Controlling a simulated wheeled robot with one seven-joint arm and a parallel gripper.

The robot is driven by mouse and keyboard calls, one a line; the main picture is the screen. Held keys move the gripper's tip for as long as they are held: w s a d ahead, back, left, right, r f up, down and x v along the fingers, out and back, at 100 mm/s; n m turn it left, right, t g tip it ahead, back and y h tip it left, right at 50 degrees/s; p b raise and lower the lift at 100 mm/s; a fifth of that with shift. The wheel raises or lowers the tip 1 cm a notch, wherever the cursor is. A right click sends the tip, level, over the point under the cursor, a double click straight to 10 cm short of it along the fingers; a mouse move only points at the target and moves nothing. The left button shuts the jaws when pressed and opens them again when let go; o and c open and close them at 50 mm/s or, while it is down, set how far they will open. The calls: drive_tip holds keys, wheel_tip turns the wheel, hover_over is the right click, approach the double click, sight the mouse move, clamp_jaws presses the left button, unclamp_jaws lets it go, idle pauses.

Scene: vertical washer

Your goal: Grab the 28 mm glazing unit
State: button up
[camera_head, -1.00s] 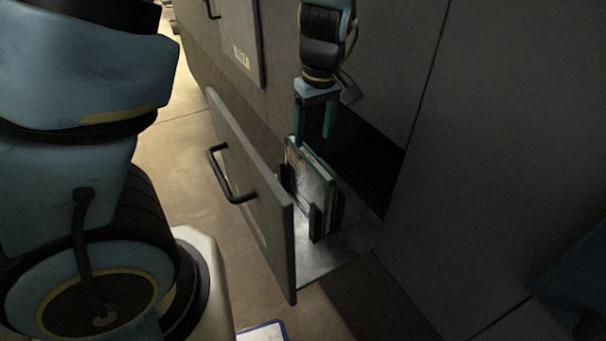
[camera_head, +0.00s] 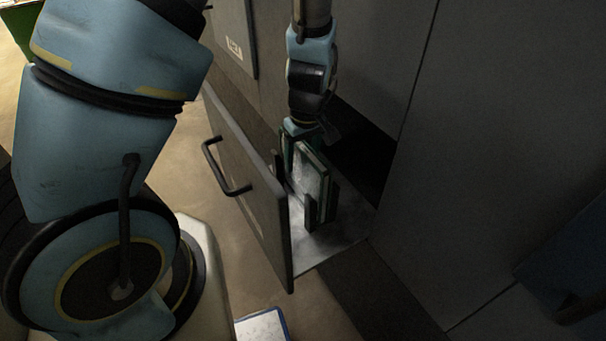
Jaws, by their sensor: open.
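The glazing unit (camera_head: 307,178) is a small glass pane with dark green edges. It stands upright in an open drawer (camera_head: 330,240), between dark upright holders. The picture does not show its thickness. My gripper (camera_head: 303,150) comes down from above with its green fingers at the top of the unit. The fingers are open, and the unit partly hides them. I cannot tell whether they touch the glass.
The drawer front (camera_head: 250,195) with its black handle (camera_head: 222,170) stands left of the unit. A grey cabinet wall (camera_head: 480,150) rises at the right. A white sheet with a blue edge (camera_head: 262,327) lies on the floor below.

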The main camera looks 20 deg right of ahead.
drive_tip(key=shift+c, duration=0.2)
clamp_jaws()
idle(0.3)
drive_tip(key=shift+r, duration=0.1)
idle(0.7)
